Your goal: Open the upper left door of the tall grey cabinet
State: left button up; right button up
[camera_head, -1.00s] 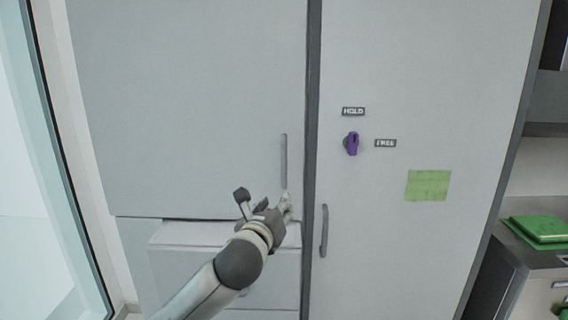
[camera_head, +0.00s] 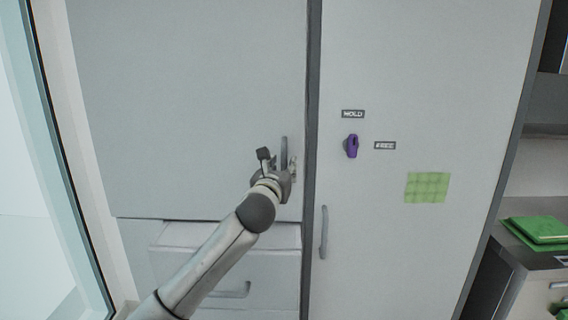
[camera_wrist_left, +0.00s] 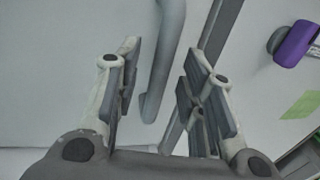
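The upper left door (camera_head: 185,90) of the tall grey cabinet is flush with the cabinet and looks closed. Its vertical grey handle (camera_head: 284,148) is near its right edge, low down. My left gripper (camera_head: 283,160) is in front of the handle and covers its lower part. In the left wrist view the gripper (camera_wrist_left: 158,85) is open, and the handle (camera_wrist_left: 165,60) runs down between its spread fingers, with a gap on each side. My right gripper is not in view.
A drawer (camera_head: 225,238) below the door stands out a little. The right door (camera_head: 420,90) carries a purple knob (camera_head: 352,146), two small labels, a green note (camera_head: 427,187) and its own handle (camera_head: 324,232). Green items (camera_head: 540,229) lie on a counter at the right.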

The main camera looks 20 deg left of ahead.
pick_arm(q)
jog(key=shift+w+a, duration=0.1)
jog(key=shift+w, duration=1)
grip_shut()
